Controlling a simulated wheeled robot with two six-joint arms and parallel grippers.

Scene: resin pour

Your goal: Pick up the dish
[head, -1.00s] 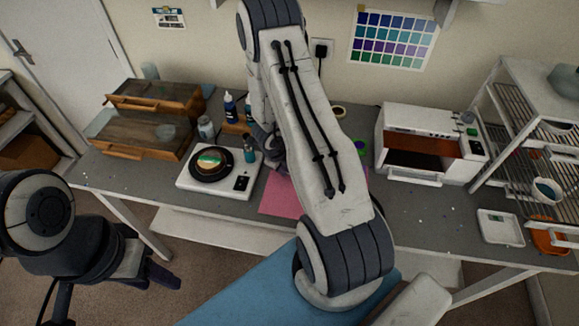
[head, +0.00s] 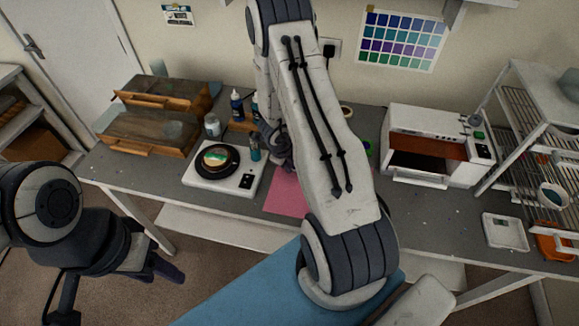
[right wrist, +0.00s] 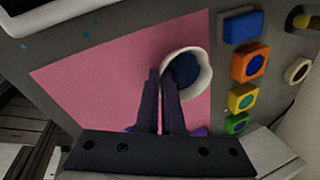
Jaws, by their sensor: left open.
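A round black dish-like disc (head: 217,159) with a tan and green centre sits on a white device (head: 200,183) left of the pink mat. A small white bowl (head: 552,195) with blue inside stands on the right rack. I cannot tell which is the dish. My left gripper (head: 168,268) is open and empty, low in front of the table, away from both. My right gripper (right wrist: 160,75) has its fingers close together at the rim of a white cup (right wrist: 203,72) with dark blue inside, over the pink mat (right wrist: 105,75). My right arm hides part of the table in the head view.
Wooden drawer boxes (head: 150,130) stand at the back left. Bottles (head: 237,105) stand behind the white device. A white oven (head: 437,145) and a wire rack (head: 520,110) are on the right. Coloured square blocks (right wrist: 250,62) line the mat's right side.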

